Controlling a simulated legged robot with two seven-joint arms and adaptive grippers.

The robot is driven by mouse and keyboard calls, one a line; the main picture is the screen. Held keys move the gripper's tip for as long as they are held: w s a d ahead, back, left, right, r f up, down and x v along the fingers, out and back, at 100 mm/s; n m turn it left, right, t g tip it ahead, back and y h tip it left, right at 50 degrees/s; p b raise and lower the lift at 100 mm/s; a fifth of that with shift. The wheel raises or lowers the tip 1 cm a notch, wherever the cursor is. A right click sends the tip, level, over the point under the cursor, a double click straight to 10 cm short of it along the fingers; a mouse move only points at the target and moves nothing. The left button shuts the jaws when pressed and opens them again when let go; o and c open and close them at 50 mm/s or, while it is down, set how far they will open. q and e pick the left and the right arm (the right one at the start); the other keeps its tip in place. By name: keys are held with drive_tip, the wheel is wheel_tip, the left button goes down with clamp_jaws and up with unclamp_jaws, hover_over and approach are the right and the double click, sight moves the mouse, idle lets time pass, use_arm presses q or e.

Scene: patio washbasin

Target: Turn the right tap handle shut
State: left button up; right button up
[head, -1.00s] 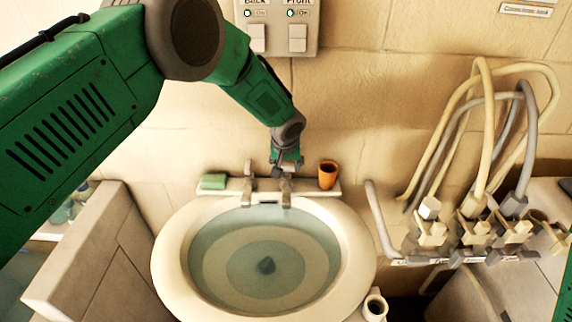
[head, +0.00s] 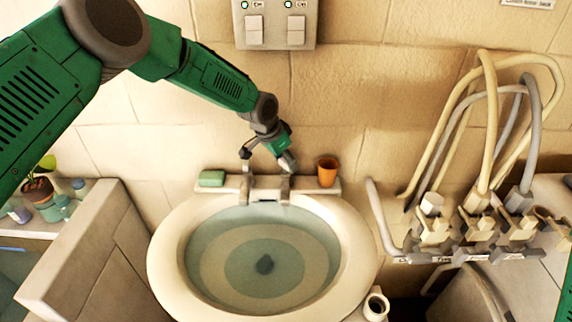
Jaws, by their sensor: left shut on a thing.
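The round washbasin (head: 360,245) holds water with pale rings showing in it. Two grey taps stand at its back rim: the left tap (head: 247,187) and the right tap (head: 285,188). My left gripper (head: 287,163) comes down from the upper left and is at the top of the right tap. It is shut on the right tap handle, which it mostly hides, so the handle's angle cannot be read. My right gripper is out of view.
An orange cup (head: 327,172) stands close to the right of the gripper, and a green soap bar (head: 211,179) lies left of the taps. A switch box (head: 275,22) hangs above. Hoses and valves (head: 480,215) crowd the right; a low wall (head: 85,250) stands left.

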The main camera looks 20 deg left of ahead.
use_arm(q)
drive_tip(key=shift+w+a+r+m+g+h+b, duration=0.15)
drive_tip(key=shift+m+b, duration=0.2)
drive_tip(key=shift+m, duration=0.2)
drive_tip(key=shift+d+f+m+g+h+b, duration=0.1)
drive_tip(key=shift+m+h+b, duration=0.1)
drive_tip(key=shift+m+b, duration=0.25)
drive_tip(key=shift+w+a+r+m+g+h+b, duration=0.15)
drive_tip(key=shift+m+b, duration=0.1)
drive_tip(key=shift+m, duration=0.35)
drive_tip(key=shift+s+d, duration=0.1)
drive_tip(key=o, duration=1.2)
drive_tip(key=shift+c, duration=0.2)
drive_tip(key=shift+r, duration=0.3)
drive_tip(key=v, duration=0.7)
drive_tip(key=shift+s, duration=0.2)
drive_tip(key=shift+f, duration=0.1)
